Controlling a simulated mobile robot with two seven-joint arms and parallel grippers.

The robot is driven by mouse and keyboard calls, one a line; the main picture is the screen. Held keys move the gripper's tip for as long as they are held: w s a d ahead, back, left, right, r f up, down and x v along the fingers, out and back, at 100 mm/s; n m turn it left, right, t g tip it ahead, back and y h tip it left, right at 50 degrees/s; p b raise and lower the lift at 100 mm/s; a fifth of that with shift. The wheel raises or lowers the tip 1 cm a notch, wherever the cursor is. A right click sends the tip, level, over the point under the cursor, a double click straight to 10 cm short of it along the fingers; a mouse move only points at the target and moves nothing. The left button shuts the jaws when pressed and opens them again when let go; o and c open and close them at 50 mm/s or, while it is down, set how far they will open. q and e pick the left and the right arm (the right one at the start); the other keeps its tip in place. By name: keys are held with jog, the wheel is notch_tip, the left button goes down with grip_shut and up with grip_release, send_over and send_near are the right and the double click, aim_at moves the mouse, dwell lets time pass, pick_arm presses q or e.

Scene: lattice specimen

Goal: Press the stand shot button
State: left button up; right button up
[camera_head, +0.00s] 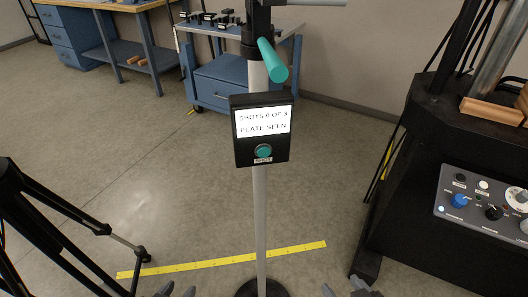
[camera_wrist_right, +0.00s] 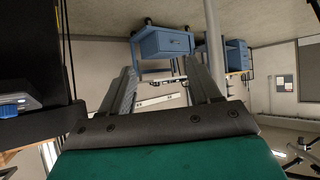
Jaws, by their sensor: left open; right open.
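The shot button (camera_head: 263,151) is a round teal button on a black control box (camera_head: 240,148), with a SHOT label below it. The box's white screen (camera_head: 263,121) reads "SHOTS 0 OF 3" and "PLATE SEEN". The box is fixed to an upright grey pole (camera_head: 261,215). My left gripper (camera_head: 176,291) shows only its fingertips at the bottom edge, left of the pole. My right gripper (camera_head: 343,289) shows at the bottom edge, right of the pole. Its fingers are apart and empty in the right wrist view (camera_wrist_right: 165,82). Both are open and well away from the button.
A teal handle (camera_head: 272,60) sticks out above the box. A black machine with a knob panel (camera_head: 470,225) stands at the right. Black tripod legs (camera_head: 60,235) stand at the left. A yellow floor strip (camera_head: 215,261) crosses behind the pole. A blue cart (camera_head: 225,85) stands behind.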

grip_shut()
dwell(0.3)
dwell(1.1)
